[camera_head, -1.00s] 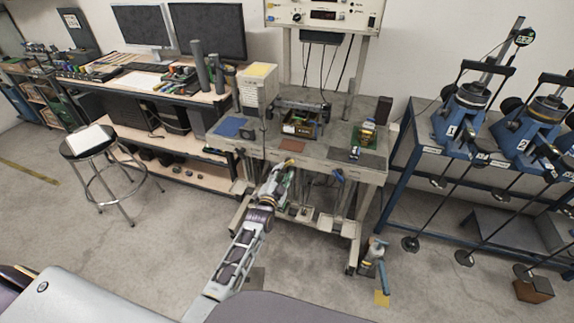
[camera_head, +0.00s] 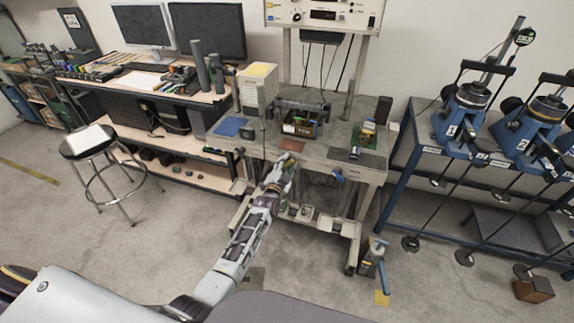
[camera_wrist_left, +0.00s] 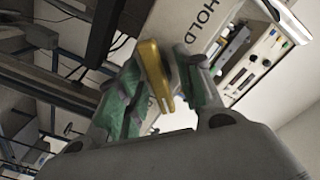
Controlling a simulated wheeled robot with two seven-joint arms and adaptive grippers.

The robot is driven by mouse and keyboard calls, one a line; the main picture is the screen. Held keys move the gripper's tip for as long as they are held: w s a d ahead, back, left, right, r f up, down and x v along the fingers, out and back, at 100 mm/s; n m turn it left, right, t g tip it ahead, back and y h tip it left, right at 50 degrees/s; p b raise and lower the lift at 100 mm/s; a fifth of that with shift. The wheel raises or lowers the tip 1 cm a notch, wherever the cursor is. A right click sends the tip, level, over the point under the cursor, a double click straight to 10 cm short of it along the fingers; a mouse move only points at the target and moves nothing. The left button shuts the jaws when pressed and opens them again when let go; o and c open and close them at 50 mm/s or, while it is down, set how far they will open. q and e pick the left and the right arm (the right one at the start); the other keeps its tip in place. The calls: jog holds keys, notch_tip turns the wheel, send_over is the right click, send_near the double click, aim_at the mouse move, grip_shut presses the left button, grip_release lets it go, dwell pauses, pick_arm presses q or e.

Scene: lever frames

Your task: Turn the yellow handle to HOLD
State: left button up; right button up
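The yellow handle (camera_wrist_left: 155,74) shows in the left wrist view, between the two green-padded fingers of my left gripper (camera_wrist_left: 165,82). The fingers lie close against it on both sides and appear shut on it. Behind it is a pale panel (camera_wrist_left: 176,20) with the word HOLD printed just above and right of the handle. In the head view my left gripper (camera_head: 286,164) is at the front edge of the grey workbench (camera_head: 330,151). The handle is too small there to tell its angle. My right gripper is in neither view.
A parts bin (camera_head: 302,124) and a white box (camera_head: 257,86) stand on the workbench. A stool (camera_head: 92,142) is at left, and a blue rack (camera_head: 432,150) with presses is at right. A blue-handled tool (camera_head: 379,262) stands on the floor. Floor around the bench is mostly clear.

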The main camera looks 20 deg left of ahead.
pick_arm(q)
grip_shut()
jog(key=shift+n, duration=0.7)
jog(key=shift+n, duration=1.2)
jog(key=n, duration=0.3)
jog(key=shift+a+r, duration=0.1)
jog(key=shift+a+n, duration=0.1)
jog(key=shift+n, duration=2.9)
jog(key=shift+a+n+b, duration=0.1)
jog(key=shift+n+b, duration=0.5)
jog(key=shift+n, duration=2.1)
